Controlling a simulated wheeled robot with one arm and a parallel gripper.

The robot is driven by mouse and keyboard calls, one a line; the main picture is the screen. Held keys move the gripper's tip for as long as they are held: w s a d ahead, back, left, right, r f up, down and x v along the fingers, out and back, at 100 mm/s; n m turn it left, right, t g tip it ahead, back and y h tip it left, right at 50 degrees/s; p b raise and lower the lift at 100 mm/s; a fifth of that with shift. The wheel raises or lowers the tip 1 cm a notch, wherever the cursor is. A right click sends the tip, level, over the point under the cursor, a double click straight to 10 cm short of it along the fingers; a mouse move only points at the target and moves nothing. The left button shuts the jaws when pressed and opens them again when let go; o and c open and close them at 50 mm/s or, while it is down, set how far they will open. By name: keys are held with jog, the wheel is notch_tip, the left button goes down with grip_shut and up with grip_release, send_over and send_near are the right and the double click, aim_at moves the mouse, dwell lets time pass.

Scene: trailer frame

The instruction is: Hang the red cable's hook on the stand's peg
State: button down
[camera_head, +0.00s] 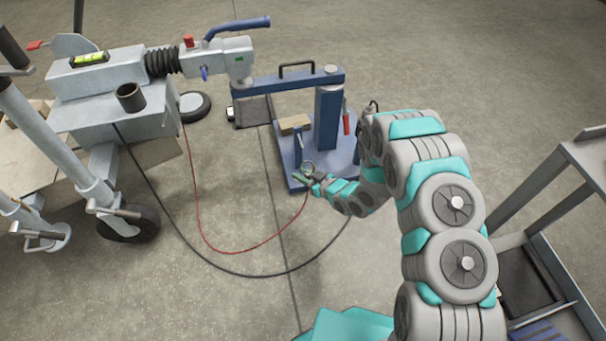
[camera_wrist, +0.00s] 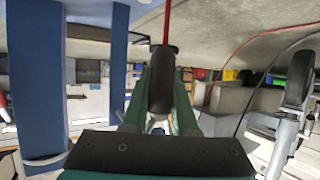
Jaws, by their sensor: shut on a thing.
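My gripper (camera_head: 304,176) is low over the front of the blue stand's base (camera_head: 288,180). In the wrist view its green fingers (camera_wrist: 160,95) are shut on a dark, rounded piece (camera_wrist: 162,75) at the red cable's end. The red cable (camera_wrist: 167,20) runs from that piece to the top edge. In the head view the red cable (camera_head: 236,251) loops over the floor from the trailer. A small shiny ring (camera_head: 309,167) shows at the gripper; I cannot tell whether it is the hook. The stand has a thick post (camera_head: 328,118) and a short thin post (camera_head: 298,150). I cannot make out the peg clearly.
The grey trailer frame (camera_head: 110,85) with its wheel (camera_head: 128,222) stands at left. A black cable (camera_head: 240,272) loops over the floor. A wooden block (camera_head: 294,124) and a red-handled tool (camera_head: 346,122) are at the stand. A metal rack (camera_head: 545,250) is at right.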

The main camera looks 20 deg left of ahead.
jog(key=shift+w+a+f+p, duration=0.1)
jog(key=shift+w+a, duration=0.6)
jog(key=shift+w, duration=0.5)
jog(key=shift+w+a+f+p, duration=0.1)
jog(key=shift+w+a, duration=0.65)
jog(key=shift+w, duration=0.5)
jog(key=shift+w+a+f+p, duration=0.1)
jog(key=shift+w+a, duration=0.6)
jog(key=shift+w, duration=0.85)
jog(key=shift+w+d+f+t, duration=0.15)
jog(key=shift+w+d+t, duration=0.15)
jog(key=shift+w+d, duration=0.2)
jog(key=shift+s+f+b, duration=0.3)
jog(key=shift+b, duration=0.05)
jog(key=shift+d+f, duration=0.1)
jog(key=shift+f, duration=0.05)
jog(key=c, duration=0.7)
grip_release()
jog(key=shift+s, duration=0.2)
jog(key=shift+o, duration=0.4)
jog(key=shift+s, duration=0.3)
send_near(295, 154)
jog(key=shift+s+d+r, duration=0.15)
jog(key=shift+s+r, duration=0.45)
jog(key=shift+s, duration=0.3)
